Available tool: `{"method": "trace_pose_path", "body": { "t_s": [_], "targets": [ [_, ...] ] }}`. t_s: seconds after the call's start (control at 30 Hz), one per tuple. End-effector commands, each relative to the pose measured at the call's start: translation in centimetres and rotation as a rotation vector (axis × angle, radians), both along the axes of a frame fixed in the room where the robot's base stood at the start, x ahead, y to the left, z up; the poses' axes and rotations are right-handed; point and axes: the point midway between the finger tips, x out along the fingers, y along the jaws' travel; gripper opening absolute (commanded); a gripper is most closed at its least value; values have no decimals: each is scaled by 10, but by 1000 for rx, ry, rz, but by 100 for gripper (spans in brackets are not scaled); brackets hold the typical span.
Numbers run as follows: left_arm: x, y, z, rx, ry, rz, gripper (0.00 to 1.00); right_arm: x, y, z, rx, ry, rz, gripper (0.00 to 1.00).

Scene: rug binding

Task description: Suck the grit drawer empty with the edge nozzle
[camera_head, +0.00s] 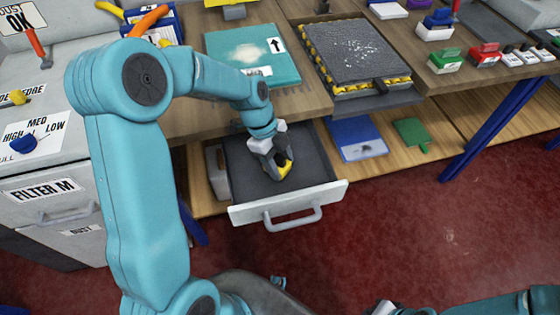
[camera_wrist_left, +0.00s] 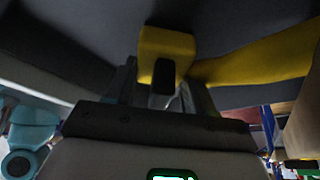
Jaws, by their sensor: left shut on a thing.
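The grit drawer (camera_head: 312,172) is pulled out below the bench, with a dark inside, a pale front and a handle. No grit can be made out in it. My left gripper (camera_head: 275,160) points down inside the drawer, shut on the yellow edge nozzle (camera_head: 285,170). In the left wrist view the nozzle (camera_wrist_left: 180,43) is a yellow block between the fingers, with a yellow length running right. Whether its mouth touches the drawer floor is hidden. My right arm shows at the bottom right; its gripper is mostly cut off.
A dark rug piece (camera_head: 345,45) lies on a yellow-edged frame on the bench, beside a teal board (camera_head: 240,50). A grey machine (camera_head: 40,150) with a blue knob stands left. A blue folder (camera_head: 355,135) and green item (camera_head: 412,133) lie on the shelf right of the drawer.

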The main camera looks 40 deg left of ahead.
Motion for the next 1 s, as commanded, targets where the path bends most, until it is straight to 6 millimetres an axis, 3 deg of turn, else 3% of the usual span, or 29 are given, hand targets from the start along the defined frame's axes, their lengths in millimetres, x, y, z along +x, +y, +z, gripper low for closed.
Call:
{"method": "trace_pose_path", "body": {
  "t_s": [0.6, 1.0],
  "targets": [
    [1, 0, 60, 0, -4, 1, 29, 0, 0, 36, 0, 0, 0, 0],
    [1, 0, 62, 0, -3, 0, 29, 0, 0, 36, 0, 0, 0, 0]
  ]
}}
